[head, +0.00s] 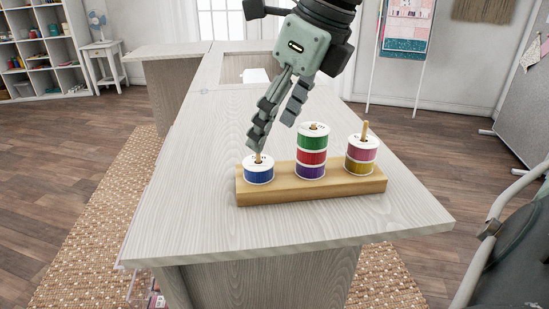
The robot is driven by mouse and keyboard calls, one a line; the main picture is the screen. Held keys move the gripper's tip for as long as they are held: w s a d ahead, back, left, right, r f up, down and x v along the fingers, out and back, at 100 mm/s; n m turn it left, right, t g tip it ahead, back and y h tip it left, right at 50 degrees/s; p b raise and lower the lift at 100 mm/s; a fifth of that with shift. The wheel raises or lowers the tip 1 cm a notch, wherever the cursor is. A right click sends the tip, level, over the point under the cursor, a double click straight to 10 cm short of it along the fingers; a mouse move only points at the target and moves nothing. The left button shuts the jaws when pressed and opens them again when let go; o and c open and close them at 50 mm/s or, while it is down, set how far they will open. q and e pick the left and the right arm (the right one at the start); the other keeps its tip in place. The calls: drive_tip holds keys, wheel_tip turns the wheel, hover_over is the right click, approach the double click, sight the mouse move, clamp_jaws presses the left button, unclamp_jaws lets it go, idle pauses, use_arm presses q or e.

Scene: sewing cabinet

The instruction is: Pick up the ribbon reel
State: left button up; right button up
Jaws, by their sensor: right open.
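A wooden stand (330,189) with three upright pegs sits on the pale cabinet top. A single blue reel (258,173) is on the left peg. The middle peg holds a green reel (312,140) on top of a red reel (311,156) and a purple reel (310,172). The right peg holds a pink reel (363,153) above a yellow reel (360,167). My right gripper (272,132) is open and empty, pointing down. One fingertip is close above the blue reel and its peg; I cannot tell whether it touches. My left gripper is out of view.
The pale cabinet top (215,150) is clear around the stand, with its front edge close to it. A recessed opening (240,68) lies further back. A chair (510,240) stands at the right. A shelf (40,50) and a fan (97,22) are far left.

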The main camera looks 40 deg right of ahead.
sight(260, 160)
drive_tip(key=x, duration=0.7)
drive_tip(key=shift+d, duration=0.2)
drive_tip(key=shift+w+a+f+b, duration=0.1)
drive_tip(key=shift+w+f+b, duration=0.1)
drive_tip(key=shift+f+b, duration=0.15)
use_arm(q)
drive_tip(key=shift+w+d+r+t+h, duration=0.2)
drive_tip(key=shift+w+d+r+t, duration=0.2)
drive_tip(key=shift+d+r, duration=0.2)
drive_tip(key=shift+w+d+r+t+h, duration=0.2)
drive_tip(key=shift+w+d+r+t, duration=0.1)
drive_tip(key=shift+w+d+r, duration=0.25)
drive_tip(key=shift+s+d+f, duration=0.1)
use_arm(e)
drive_tip(key=c, duration=1.1)
drive_tip(key=shift+r, duration=0.15)
